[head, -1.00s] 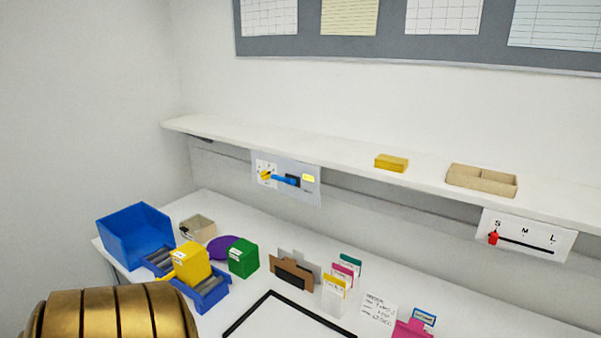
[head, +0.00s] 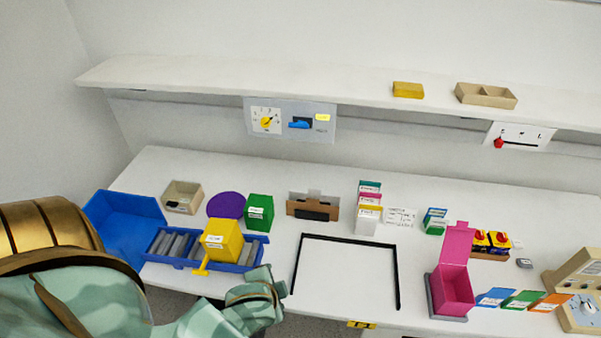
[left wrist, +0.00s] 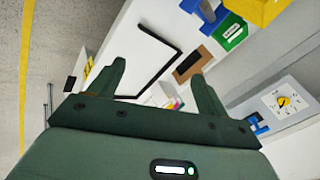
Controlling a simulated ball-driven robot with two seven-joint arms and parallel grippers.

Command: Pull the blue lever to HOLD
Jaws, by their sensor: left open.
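The blue lever (head: 300,125) sits on a grey wall panel (head: 318,107) under the shelf, right of a yellow-pointer dial (head: 266,121). A yellow label (head: 322,117) is at the panel's upper right; its print is too small to read. The lever also shows in the left wrist view (left wrist: 257,124) at the right edge. My left gripper (left wrist: 158,75) is open and empty in the left wrist view, apart from the lever. In the head view my left arm comes in at the lower left, with its hand by the table's front edge. My right gripper is not in view.
A blue bin (head: 122,225), a blue tray (head: 163,258) with a yellow box (head: 222,240) and a green box (head: 260,211) stand at the table's left. A pink box (head: 455,290) stands at right. The shelf (head: 250,78) overhangs the panel. The black-framed area (head: 345,270) is empty.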

